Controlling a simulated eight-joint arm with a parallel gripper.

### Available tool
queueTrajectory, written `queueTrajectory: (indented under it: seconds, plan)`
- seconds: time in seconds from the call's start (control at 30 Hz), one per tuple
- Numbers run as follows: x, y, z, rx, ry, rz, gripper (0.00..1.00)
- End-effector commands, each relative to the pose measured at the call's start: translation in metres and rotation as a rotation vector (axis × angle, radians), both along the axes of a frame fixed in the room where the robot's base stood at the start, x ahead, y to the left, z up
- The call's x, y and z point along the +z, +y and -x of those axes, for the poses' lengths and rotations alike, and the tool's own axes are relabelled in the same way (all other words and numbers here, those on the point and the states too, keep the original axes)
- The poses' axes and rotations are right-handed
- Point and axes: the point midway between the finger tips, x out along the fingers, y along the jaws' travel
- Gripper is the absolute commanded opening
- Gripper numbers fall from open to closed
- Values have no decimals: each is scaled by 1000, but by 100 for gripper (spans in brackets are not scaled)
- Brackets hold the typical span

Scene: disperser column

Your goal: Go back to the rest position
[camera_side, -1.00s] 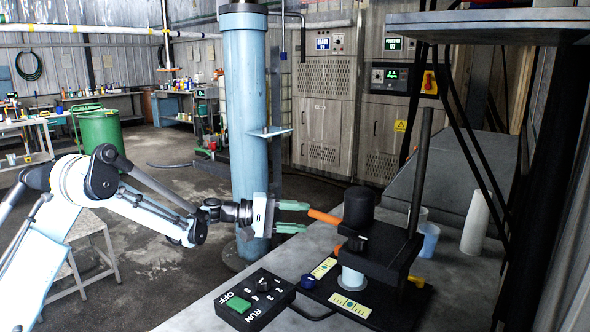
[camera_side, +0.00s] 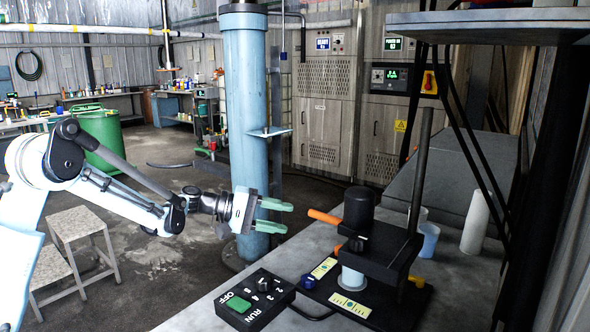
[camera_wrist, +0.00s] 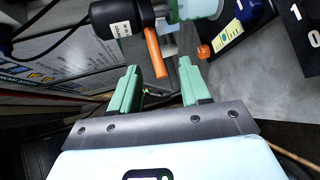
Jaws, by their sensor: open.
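My gripper (camera_side: 278,215) is open and empty in the side view, left of the black disperser (camera_side: 370,245). Its green fingers point right toward the orange handle (camera_side: 324,217), with a gap between. In the wrist view my gripper (camera_wrist: 158,92) shows both green fingers spread apart, and the orange handle (camera_wrist: 155,53) lies beyond the fingertips, touching neither. A pale cup (camera_side: 351,278) stands under the disperser head.
A black control box (camera_side: 254,300) with a green button sits on the grey bench (camera_side: 200,318) below my gripper. A blue column (camera_side: 246,120) stands behind my gripper. White and bluish cylinders (camera_side: 475,222) stand at the right.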

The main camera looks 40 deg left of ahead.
Motion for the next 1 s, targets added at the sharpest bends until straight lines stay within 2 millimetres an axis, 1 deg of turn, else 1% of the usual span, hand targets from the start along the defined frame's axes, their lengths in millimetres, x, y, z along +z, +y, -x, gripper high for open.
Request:
queueTrajectory:
  seconds: [0.03,0.2,0.3,0.47,0.67,0.8,0.9,1.0]
  plan:
    - [5,-10,9,-14,12,-55,46]
    - [13,-32,41,-49,44,-267,46]
    - [16,-41,63,-71,54,-390,46]
    - [16,-50,102,-110,60,-590,46]
    - [11,-51,153,-166,49,-844,46]
    - [5,-46,187,-206,28,-1023,46]
    - [0,-41,209,-235,8,-1145,46]
    - [-6,-34,225,-260,-12,-1251,46]
